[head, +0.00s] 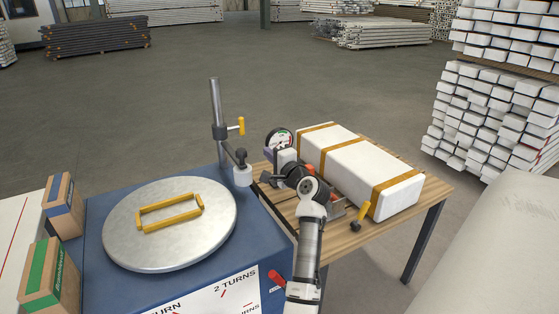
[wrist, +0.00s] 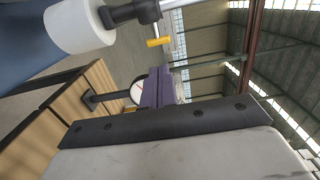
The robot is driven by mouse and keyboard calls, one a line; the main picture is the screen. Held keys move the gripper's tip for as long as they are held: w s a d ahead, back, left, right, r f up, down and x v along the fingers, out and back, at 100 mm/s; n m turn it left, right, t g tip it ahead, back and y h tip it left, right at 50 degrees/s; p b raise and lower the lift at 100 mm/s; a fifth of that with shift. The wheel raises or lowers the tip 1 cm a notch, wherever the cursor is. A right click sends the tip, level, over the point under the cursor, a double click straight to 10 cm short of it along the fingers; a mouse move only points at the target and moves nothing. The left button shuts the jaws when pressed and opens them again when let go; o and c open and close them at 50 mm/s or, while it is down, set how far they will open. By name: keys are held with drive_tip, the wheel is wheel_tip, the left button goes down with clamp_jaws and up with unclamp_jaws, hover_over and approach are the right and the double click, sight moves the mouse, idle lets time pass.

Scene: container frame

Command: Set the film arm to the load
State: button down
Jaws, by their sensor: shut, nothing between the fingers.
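The film arm hangs on a grey upright post (head: 215,105) at the back of the blue machine. It has a dark clamp with a yellow handle (head: 241,125) and a short arm ending in a white roll (head: 243,176). The roll (wrist: 80,25) and the handle (wrist: 158,42) show at the top of the wrist view. A yellow rectangular frame (head: 168,224) lies on the round metal turntable (head: 125,235). My gripper (head: 285,157) is right of the roll, apart from it, above the wooden table. Its fingers (wrist: 165,85) are shut and empty in the wrist view.
A white block with brown straps (head: 345,160) lies on the wooden table (head: 425,205) behind my arm. A round dial (head: 279,139) stands near my gripper. A red lever (head: 277,280) is on the machine's front. Cardboard boxes (head: 60,285) stand at left.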

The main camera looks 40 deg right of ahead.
drive_tip(key=w+a, duration=0.1)
drive_tip(key=w+a+p, duration=0.1)
drive_tip(key=a, duration=0.1)
drive_tip(key=shift+w+a, duration=0.15)
drive_tip(key=shift+a, duration=0.15)
